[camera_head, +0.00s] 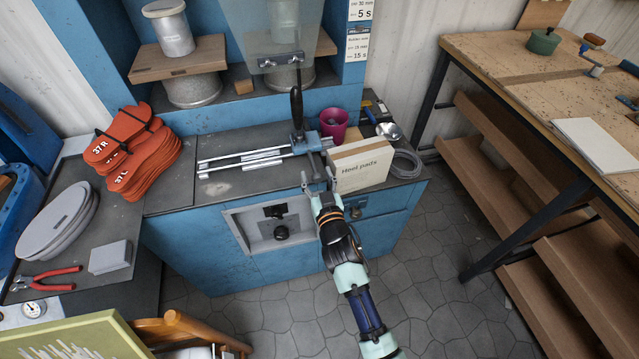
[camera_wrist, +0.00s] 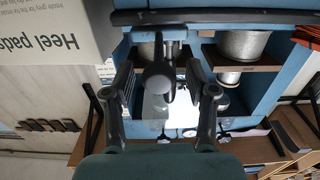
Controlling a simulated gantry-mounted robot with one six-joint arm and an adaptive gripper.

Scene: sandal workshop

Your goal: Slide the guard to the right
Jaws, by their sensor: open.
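The guard (camera_head: 262,28) is a clear grey panel hanging in front of the shelf bay of the blue machine. A dark bracket (camera_head: 281,60) sits along its lower edge. In the wrist view I cannot make out the guard's edges for certain. My gripper (camera_head: 319,180) is open and empty, low in front of the bench, beside the Heel pads box and well below the guard. In the wrist view its two fingers (camera_wrist: 160,68) stand apart, with a dark rounded lever end (camera_wrist: 159,78) seen beyond the gap.
A black-handled lever (camera_head: 297,106) stands upright on the rail fixture (camera_head: 245,161), between gripper and guard. The Heel pads box (camera_head: 361,166) and a magenta cup (camera_head: 334,123) stand to its right. Orange soles (camera_head: 131,150) lie on the left. A wooden workbench (camera_head: 500,60) stands far right.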

